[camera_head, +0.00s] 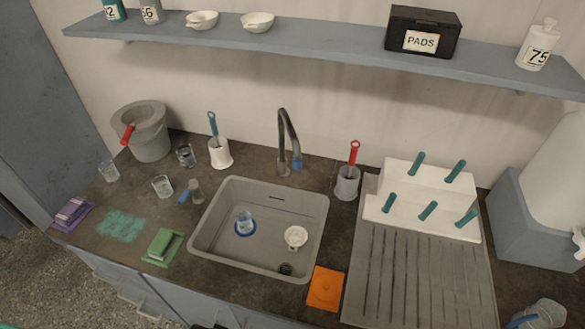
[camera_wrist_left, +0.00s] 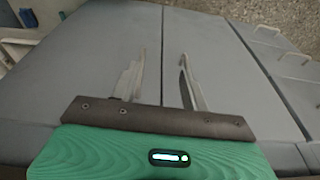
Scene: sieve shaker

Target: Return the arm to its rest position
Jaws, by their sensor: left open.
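My left gripper (camera_wrist_left: 162,85) shows in the left wrist view. Its two metal fingers are apart with nothing between them. Behind the fingers are plain grey cabinet fronts (camera_wrist_left: 85,60). In the head view neither gripper can be made out; only a small dark and green patch, which I cannot identify, shows at the bottom edge. My right gripper is in neither view.
The counter holds a sink (camera_head: 205,256) with a glass (camera_head: 244,223) and a white strainer (camera_head: 296,238) in it. A faucet (camera_head: 285,140) stands behind it. A ribbed drainboard (camera_head: 415,290) and white peg rack (camera_head: 425,190) are at the right. A shelf (camera_head: 320,39) runs above.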

